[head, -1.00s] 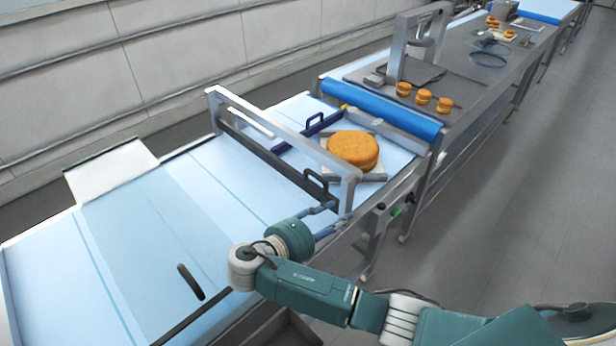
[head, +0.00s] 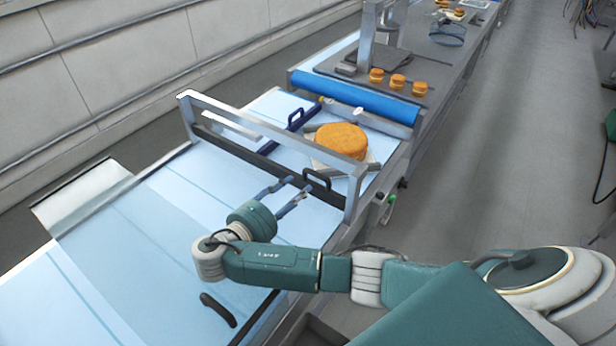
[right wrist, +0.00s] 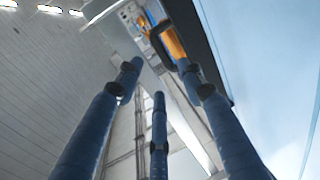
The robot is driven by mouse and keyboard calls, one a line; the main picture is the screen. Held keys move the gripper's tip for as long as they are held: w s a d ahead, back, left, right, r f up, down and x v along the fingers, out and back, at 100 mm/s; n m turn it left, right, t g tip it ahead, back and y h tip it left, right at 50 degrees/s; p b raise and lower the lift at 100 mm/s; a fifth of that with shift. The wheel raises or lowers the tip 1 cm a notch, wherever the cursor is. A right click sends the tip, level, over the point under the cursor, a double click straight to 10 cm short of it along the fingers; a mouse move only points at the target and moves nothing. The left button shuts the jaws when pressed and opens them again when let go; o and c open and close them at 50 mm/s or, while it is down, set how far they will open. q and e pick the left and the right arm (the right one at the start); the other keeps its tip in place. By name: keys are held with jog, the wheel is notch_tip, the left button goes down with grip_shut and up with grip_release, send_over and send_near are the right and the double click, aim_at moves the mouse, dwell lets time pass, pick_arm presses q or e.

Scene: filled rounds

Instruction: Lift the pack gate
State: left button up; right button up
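The pack gate (head: 240,152) is a dark bar across the blue-white conveyor, low in a silver frame (head: 270,132). Its black loop handle (head: 317,180) stands up near the right end; a dark loop, apparently this handle (right wrist: 160,33), also shows in the right wrist view. My right gripper (head: 298,185) is open and empty, its blue fingers spread and pointing at the gate just left of the handle. The fingers (right wrist: 158,85) also show apart in the right wrist view. I cannot tell if they touch the gate. My left gripper is not in view.
A large orange-brown round (head: 341,140) sits on a pale board beyond the gate. A blue roller (head: 355,95) and small filled rounds (head: 397,81) are farther back. Another dark handle (head: 217,309) is nearer.

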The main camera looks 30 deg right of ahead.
aim_at(316, 175)
jog(key=p+x, duration=0.2)
jog(key=x, duration=0.5)
jog(key=shift+d, duration=0.35)
jog(key=shift+w+d+f+p, duration=0.25)
jog(key=shift+d+p, duration=0.05)
jog(key=shift+d, duration=0.2)
grip_shut()
